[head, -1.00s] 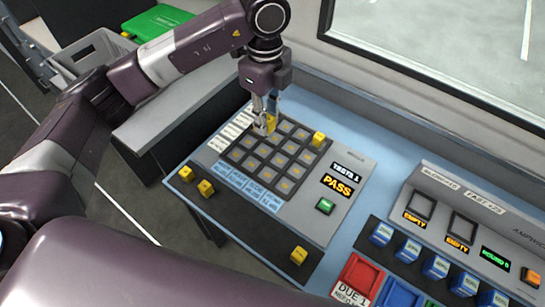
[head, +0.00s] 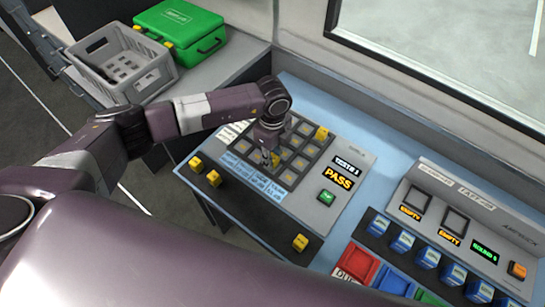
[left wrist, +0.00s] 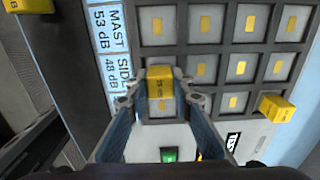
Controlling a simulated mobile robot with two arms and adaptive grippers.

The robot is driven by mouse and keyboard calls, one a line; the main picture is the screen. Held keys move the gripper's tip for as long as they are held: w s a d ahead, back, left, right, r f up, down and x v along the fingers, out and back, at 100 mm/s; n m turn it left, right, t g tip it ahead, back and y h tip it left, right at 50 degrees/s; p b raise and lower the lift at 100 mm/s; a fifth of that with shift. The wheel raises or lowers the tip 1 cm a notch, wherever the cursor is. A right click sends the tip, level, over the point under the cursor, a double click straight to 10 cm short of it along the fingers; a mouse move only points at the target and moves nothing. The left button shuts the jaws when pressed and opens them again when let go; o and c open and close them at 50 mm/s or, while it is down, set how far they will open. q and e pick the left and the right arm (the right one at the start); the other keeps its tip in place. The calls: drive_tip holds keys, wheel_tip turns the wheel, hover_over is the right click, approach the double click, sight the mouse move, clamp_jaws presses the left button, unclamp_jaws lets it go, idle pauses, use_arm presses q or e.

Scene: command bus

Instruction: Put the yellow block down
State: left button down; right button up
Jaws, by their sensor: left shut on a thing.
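My left gripper (head: 268,157) is over the near edge of the grid panel (head: 236,172), with its fingers pointing down. It is shut on a yellow block (left wrist: 159,86), which sits between the two fingertips in the left wrist view. The block is in front of a square grid cell, close to the blue label strip (left wrist: 119,50). I cannot tell whether it touches the panel. In the head view the gripper and arm partly hide the block and the cells behind. My right gripper is not in view.
Other yellow blocks stand at the grid's far right corner (head: 321,133), on the dark front ledge at left (head: 195,163) and at its right end (head: 300,242). A green button (head: 326,196) and a PASS display are right of the grid. A grey crate (head: 165,75) stands behind left.

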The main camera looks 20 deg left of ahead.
use_arm(q)
drive_tip(key=shift+f, duration=0.5)
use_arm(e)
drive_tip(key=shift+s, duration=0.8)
use_arm(q)
drive_tip(key=shift+f, duration=0.1)
drive_tip(key=c, duration=2.1)
unclamp_jaws()
drive_tip(key=o, duration=0.4)
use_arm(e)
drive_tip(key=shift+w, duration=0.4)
